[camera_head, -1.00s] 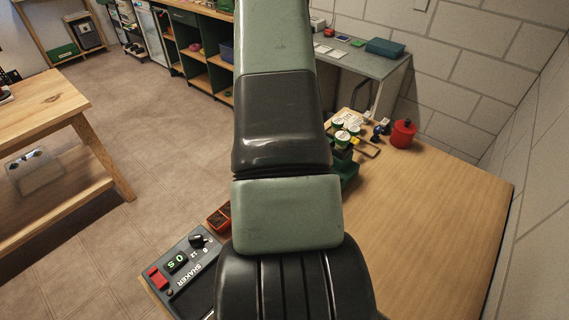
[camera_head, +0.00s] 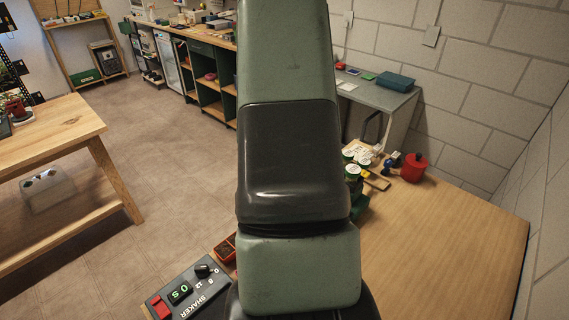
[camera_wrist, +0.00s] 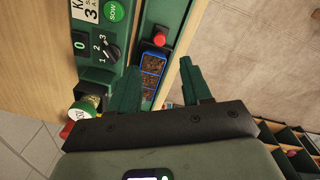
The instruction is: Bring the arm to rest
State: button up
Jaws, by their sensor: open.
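My gripper (camera_wrist: 161,68) shows in the wrist view as two dark green fingers, spread apart with nothing held between them. Behind the fingers is a green machine panel (camera_wrist: 98,62) with a dial, a green SOW button and a display reading 0. A blue tray (camera_wrist: 152,66) with brown cells lies beyond the gap between the fingers. In the head view my arm runs down the middle of the picture, and my gripper is hidden there.
In the head view the wooden bench (camera_head: 455,245) is bare at right. White-lidded jars (camera_head: 352,171) and a red pot (camera_head: 413,167) stand at its back. A shaker (camera_head: 188,289) is at lower left. A wooden table (camera_head: 60,125) stands at far left.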

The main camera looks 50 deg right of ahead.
jog(key=w+a+r+n+t+h, duration=0.1)
jog(key=w+a+r+n, duration=0.15)
jog(key=a+r, duration=0.75)
jog(key=w+a+r+n+t, duration=0.1)
jog(key=a+r+n+t, duration=0.15)
jog(key=a+r, duration=0.75)
jog(key=s+a+r+n+t, duration=0.1)
jog(key=s+a+r+n, duration=0.3)
jog(key=s+a, duration=0.3)
jog(key=s+a+r+n+t+y, duration=0.1)
jog(key=s+a+r+n, duration=0.3)
jog(key=s+a, duration=0.3)
jog(key=shift+s+a+r, duration=0.15)
jog(key=shift+a+r, duration=0.35)
jog(key=shift+r, duration=0.3)
jog(key=shift+t, duration=0.25)
